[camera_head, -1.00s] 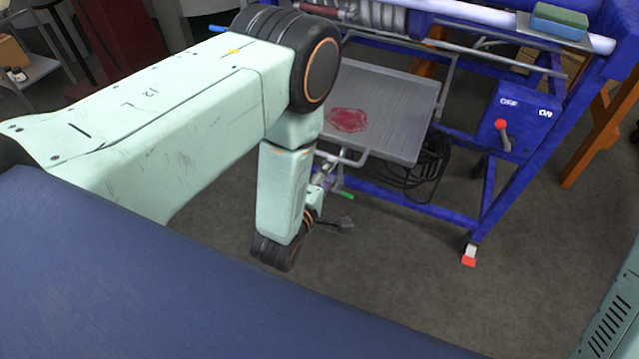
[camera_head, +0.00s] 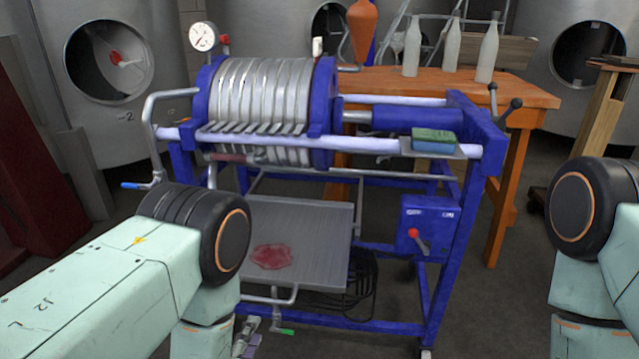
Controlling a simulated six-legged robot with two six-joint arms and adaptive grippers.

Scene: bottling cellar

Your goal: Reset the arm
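My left arm comes in from the lower left and bends down past its black joint. My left gripper (camera_head: 246,338) shows only as a small grey part at the bottom edge, beside the arm link. Most of it is hidden or cut off, so I cannot tell if it is open or shut. My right arm stands at the right edge, with a black joint on top and a link running down out of the picture. The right gripper is not in view. I see nothing held by either arm.
A blue-framed plate press (camera_head: 266,95) stands ahead, with a red-stained tray (camera_head: 318,225) below. A sponge (camera_head: 433,140) rests on its right side, above a switch box (camera_head: 428,225). Behind are a wooden table (camera_head: 530,95) with white bottles (camera_head: 488,50) and steel tanks (camera_head: 165,30).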

